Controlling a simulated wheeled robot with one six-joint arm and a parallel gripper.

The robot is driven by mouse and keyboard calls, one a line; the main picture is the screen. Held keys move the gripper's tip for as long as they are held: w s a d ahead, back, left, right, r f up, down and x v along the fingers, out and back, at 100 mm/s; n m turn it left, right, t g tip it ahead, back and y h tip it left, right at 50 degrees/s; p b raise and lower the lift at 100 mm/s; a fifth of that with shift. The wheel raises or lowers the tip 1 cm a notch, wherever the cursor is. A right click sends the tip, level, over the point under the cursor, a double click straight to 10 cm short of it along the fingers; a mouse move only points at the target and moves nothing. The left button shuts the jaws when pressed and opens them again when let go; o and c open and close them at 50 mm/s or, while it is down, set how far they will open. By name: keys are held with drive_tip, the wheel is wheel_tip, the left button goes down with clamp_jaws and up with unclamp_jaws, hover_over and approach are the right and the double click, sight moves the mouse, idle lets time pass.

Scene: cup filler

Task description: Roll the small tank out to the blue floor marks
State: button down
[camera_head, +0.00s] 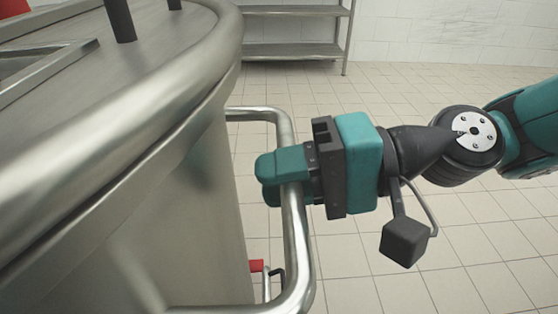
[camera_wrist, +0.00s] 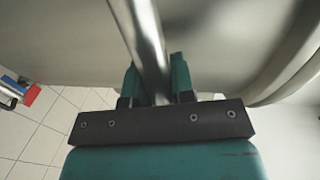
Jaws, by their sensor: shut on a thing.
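The small tank (camera_head: 185,215) is a big steel vessel with a thick rounded rim, filling the left of the head view. A bent steel tube handle (camera_head: 295,235) stands out from its side. My gripper (camera_head: 278,178) is shut on the upright part of this handle, with its teal fingers around the bar. In the wrist view the handle (camera_wrist: 143,35) runs down between the two fingers (camera_wrist: 157,85), and the tank wall (camera_wrist: 220,35) lies close behind. The tank's wheels and the blue floor marks are not in view.
A steel shelf rack (camera_head: 295,50) stands at the back against a white tiled wall. A red part (camera_head: 256,266) shows low beside the tank, and a red and blue part (camera_wrist: 25,92) shows in the wrist view. The tiled floor (camera_head: 470,240) to the right is clear.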

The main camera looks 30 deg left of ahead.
drive_tip(key=shift+d+f, duration=0.2)
drive_tip(key=shift+f, duration=0.2)
drive_tip(key=c, duration=1.1)
unclamp_jaws()
drive_tip(key=shift+c, duration=0.2)
drive_tip(key=shift+o, duration=0.8)
drive_tip(key=shift+r, duration=0.2)
drive_tip(key=shift+w+r, duration=0.1)
drive_tip(key=p+v, duration=0.9)
drive_tip(key=v, duration=0.8)
drive_tip(key=shift+d, duration=0.15)
drive_tip(key=shift+w, duration=0.1)
